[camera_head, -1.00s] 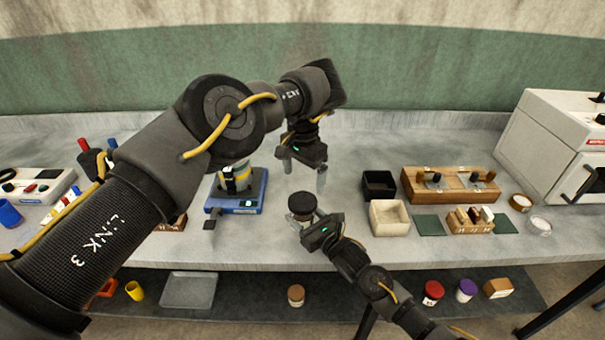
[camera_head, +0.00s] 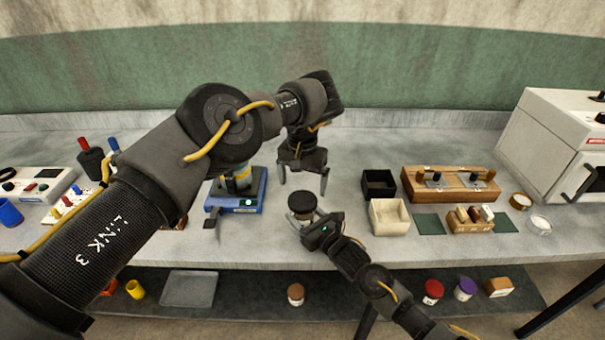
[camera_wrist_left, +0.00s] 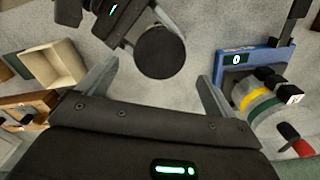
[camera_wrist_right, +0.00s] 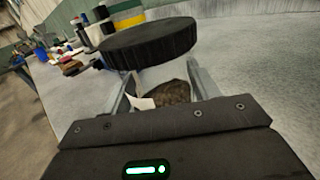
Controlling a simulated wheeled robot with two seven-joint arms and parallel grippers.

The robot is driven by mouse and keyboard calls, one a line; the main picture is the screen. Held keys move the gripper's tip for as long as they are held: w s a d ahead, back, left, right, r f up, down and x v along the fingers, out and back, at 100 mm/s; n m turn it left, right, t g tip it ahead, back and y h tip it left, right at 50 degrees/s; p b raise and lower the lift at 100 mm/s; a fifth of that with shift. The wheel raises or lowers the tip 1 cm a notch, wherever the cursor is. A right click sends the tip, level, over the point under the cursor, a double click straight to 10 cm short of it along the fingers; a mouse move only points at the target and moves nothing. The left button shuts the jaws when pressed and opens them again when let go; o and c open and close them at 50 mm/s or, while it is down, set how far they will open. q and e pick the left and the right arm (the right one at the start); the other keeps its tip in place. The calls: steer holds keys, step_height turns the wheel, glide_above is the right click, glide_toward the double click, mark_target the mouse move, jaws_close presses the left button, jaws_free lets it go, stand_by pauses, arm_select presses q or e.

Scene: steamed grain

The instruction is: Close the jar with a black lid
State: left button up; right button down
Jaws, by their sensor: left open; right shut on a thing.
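The jar (camera_wrist_right: 163,76) is clear, with brown grain and a white label. The black lid (camera_head: 302,202) sits on top of its mouth; whether it is fully seated I cannot tell. My right gripper (camera_head: 308,217) is shut on the jar body below the lid, near the table's front. The black lid (camera_wrist_right: 150,42) also shows large in the right wrist view. My left gripper (camera_head: 303,183) is open and empty, pointing down just behind the lid. In the left wrist view the round lid top (camera_wrist_left: 160,52) lies beyond and between its spread fingers.
A blue device (camera_head: 240,200) stands left of the jar. A black box (camera_head: 379,184) and a cream box (camera_head: 389,217) stand to the right, with a wooden rack (camera_head: 450,185) beyond. A white machine (camera_head: 555,140) fills the far right.

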mark_target(303, 200)
arm_select(q)
steer(key=shift+f, duration=2.7)
